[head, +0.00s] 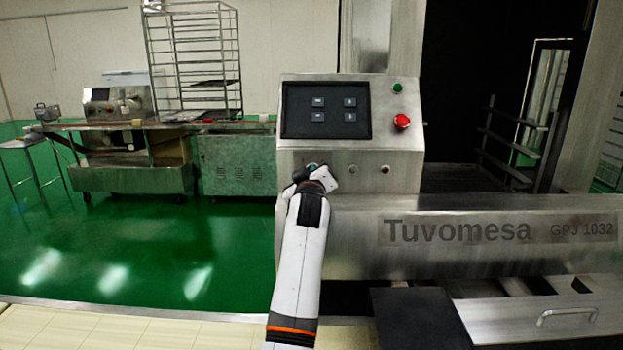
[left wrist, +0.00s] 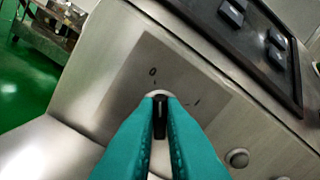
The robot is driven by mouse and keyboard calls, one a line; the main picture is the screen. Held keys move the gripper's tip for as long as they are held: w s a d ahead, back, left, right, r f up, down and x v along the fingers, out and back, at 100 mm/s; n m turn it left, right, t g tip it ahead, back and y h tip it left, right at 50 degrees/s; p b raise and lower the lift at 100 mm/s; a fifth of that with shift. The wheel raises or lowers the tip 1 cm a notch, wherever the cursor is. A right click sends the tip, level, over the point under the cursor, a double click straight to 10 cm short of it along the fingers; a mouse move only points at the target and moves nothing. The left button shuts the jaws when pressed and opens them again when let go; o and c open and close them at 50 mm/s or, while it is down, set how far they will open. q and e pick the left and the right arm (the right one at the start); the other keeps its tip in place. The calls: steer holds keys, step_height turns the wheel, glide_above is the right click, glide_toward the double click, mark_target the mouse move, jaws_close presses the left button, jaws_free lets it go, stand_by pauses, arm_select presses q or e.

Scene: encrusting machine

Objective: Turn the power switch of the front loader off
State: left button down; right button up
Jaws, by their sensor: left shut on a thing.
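The front loader (head: 460,240) is a steel machine with a sloped control box above its long front beam. Its power switch (left wrist: 160,105) is a small black knob on a pale round base, in the left wrist view. A plate behind it carries a "0" mark at its upper left and an "I" mark at its right. The teal fingers of my left gripper (left wrist: 160,112) are shut on the knob from both sides. In the head view my left gripper (head: 314,182) covers most of the switch at the lower left of the box. My right gripper is not in view.
The control box has a dark screen (head: 326,110), a red emergency button (head: 402,121), a green button (head: 397,88) and small knobs beside the switch. A wire rack (head: 195,60) and a steel bench machine (head: 125,160) stand far left. Green floor is open between.

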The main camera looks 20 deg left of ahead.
arm_select(q)
steer(key=shift+f+n, duration=0.1)
steer(key=shift+n, duration=0.2)
stand_by(0.4)
steer(key=c, duration=1.5)
jaws_free()
